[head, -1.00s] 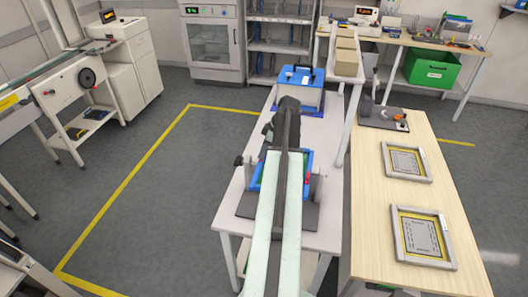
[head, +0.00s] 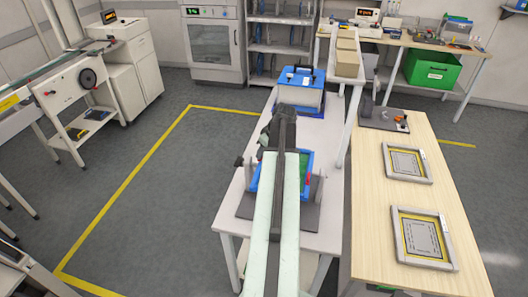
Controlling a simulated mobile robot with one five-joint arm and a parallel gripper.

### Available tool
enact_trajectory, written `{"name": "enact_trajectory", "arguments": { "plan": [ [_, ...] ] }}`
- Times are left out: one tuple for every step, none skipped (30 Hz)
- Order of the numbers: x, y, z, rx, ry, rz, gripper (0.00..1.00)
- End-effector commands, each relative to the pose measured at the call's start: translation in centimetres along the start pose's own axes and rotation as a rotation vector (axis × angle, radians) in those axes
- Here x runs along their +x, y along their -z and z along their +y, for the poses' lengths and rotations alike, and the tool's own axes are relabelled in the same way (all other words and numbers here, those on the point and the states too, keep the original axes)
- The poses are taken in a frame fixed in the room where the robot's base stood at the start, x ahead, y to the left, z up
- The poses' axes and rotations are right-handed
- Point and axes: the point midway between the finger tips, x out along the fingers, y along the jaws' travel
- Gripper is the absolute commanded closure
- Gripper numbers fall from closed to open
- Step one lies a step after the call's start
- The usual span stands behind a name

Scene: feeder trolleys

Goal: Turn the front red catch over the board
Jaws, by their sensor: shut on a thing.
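A blue frame (head: 307,158) with a green board (head: 302,163) in it stands on a dark base plate (head: 309,219) on the white table. A red catch (head: 308,177) shows at the frame's right side. My arm runs over the middle of the frame and covers much of it. The dark hand of my gripper (head: 267,137) is at the frame's far side, partly behind my arm. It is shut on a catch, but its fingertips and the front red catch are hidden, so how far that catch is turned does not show.
A blue-lidded box (head: 300,92) stands behind on the same white table (head: 238,205). A wooden table (head: 385,235) on the right carries two framed panels (head: 422,236) (head: 406,163). Grey posts with a dark knob (head: 239,161) flank the blue frame.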

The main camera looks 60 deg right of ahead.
Motion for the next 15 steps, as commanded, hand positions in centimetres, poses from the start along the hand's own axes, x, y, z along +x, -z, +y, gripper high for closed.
{"name": "enact_trajectory", "arguments": {
  "plan": [
    [-0.03, -0.13, -0.24, 0.036, -0.016, -0.002, 1.0],
    [-0.02, -0.12, -0.27, 0.063, -0.027, -0.002, 1.0],
    [-0.02, -0.1, -0.27, 0.098, -0.042, -0.001, 1.0],
    [-0.03, -0.13, -0.28, 0.125, -0.052, -0.002, 1.0],
    [-0.03, -0.14, -0.29, 0.151, -0.063, -0.002, 1.0],
    [-0.03, -0.11, -0.3, 0.185, -0.078, -0.001, 1.0],
    [-0.02, -0.11, -0.3, 0.212, -0.089, -0.002, 1.0],
    [-0.02, -0.12, -0.33, 0.237, -0.1, -0.002, 1.0],
    [-0.01, -0.07, -0.36, 0.273, -0.114, -0.002, 1.0],
    [0.0, -0.06, -0.36, 0.299, -0.126, -0.002, 1.0],
    [0.0, -0.06, -0.38, 0.325, -0.136, -0.002, 1.0],
    [0.0, -0.06, -0.4, 0.36, -0.15, -0.002, 1.0],
    [0.0, -0.07, -0.38, 0.386, -0.162, -0.002, 1.0],
    [0.01, -0.04, -0.39, 0.413, -0.173, -0.002, 1.0],
    [0.01, -0.03, -0.4, 0.448, -0.188, -0.002, 1.0]
  ]
}}
